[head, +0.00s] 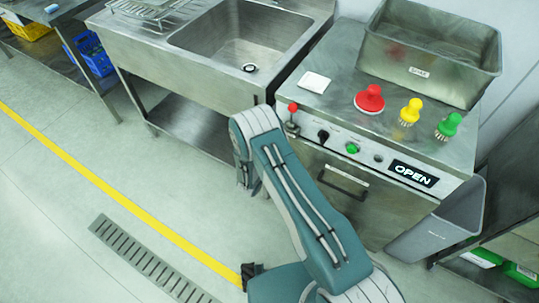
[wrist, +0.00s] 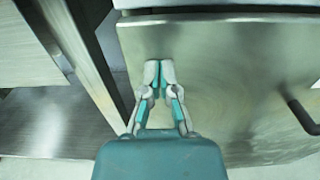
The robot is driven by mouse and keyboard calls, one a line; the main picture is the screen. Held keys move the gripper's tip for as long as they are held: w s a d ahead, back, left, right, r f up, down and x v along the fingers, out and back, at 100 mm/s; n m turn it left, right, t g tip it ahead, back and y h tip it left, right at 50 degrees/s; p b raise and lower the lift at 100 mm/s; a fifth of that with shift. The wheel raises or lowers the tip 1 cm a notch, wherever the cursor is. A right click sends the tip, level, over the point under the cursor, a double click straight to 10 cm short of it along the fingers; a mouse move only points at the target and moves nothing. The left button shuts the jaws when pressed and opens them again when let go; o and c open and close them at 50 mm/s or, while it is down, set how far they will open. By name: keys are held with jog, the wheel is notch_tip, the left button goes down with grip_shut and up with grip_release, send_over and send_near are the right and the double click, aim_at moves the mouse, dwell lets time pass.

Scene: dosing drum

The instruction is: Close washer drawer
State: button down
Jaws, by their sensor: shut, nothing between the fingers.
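The washer drawer is a flat steel front (head: 375,215) with a bar handle (head: 343,182), below the control strip of the steel washer. The drawer front (wrist: 225,75) fills much of the wrist view, with its dark handle (wrist: 303,117) at the right edge. My gripper (wrist: 158,66) is shut and empty. Its fingertips are at the left part of the front, left of the handle; I cannot tell whether they touch it. In the head view my arm hides the left part of the front, and the fingertips are not visible. Whether the drawer stands slightly out is unclear.
An OPEN label (head: 413,173) and a red-knobbed lever (head: 292,120) are on the washer. A steel tub (head: 430,60) and brushes stand on top. A sink unit (head: 190,75) is close on the left. A grey bin (head: 440,222) stands right. Floor at left is clear.

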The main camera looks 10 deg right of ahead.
jog(key=shift+w+d, duration=0.25)
jog(key=shift+w, duration=0.3)
jog(key=shift+w+d, duration=0.2)
jog(key=shift+w, duration=0.3)
jog(key=shift+d, duration=0.15)
jog(key=v, duration=1.4)
